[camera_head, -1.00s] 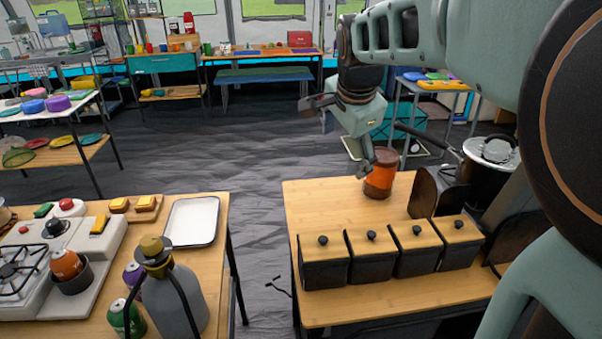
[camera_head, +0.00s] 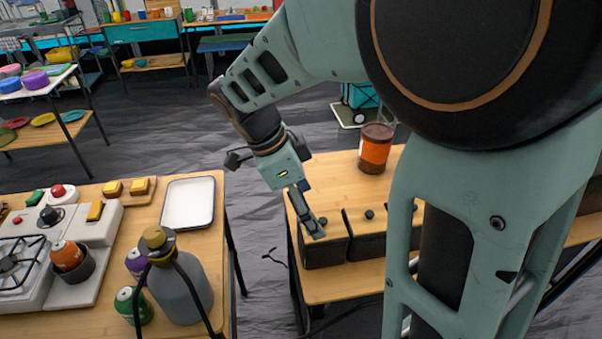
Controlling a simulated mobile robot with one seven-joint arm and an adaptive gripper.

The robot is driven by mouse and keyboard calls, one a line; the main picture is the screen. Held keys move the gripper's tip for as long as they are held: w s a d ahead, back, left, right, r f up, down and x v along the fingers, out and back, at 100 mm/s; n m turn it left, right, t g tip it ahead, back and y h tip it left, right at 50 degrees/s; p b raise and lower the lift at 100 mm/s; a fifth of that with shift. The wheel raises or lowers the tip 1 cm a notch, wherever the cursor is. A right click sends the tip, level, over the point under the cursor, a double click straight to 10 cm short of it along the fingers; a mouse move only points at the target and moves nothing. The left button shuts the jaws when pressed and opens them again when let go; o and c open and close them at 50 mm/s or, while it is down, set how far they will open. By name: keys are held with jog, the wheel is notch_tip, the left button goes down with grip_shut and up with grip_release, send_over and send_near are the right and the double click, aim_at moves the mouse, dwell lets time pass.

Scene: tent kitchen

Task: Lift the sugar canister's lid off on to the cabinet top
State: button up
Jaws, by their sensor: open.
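A row of black canisters with flat wooden lids and small black knobs stands on the wooden cabinet top (camera_head: 330,288). The leftmost canister (camera_head: 325,254) has its lid on, and its knob is at least partly hidden by my gripper (camera_head: 312,226). My gripper points down at that lid, open, with nothing seen in it; whether it touches the lid I cannot tell. The second canister (camera_head: 371,246) also has its lid on, with its knob (camera_head: 370,214) in view. My arm hides the canisters further right. No label shows which one holds sugar.
An orange and brown jar (camera_head: 375,149) stands at the back of the cabinet top, with bare wood in front of it. On the left table are a grey bottle (camera_head: 178,290), a white tray (camera_head: 189,203) and a stove (camera_head: 22,262). A floor gap separates them.

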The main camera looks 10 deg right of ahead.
aim_at(320, 220)
jog(key=x, duration=0.5)
jog(key=shift+d+f, duration=0.25)
jog(key=shift+c, duration=0.4)
jog(key=c, duration=1.2)
jog(key=shift+o, duration=0.2)
jog(key=shift+r, duration=0.1)
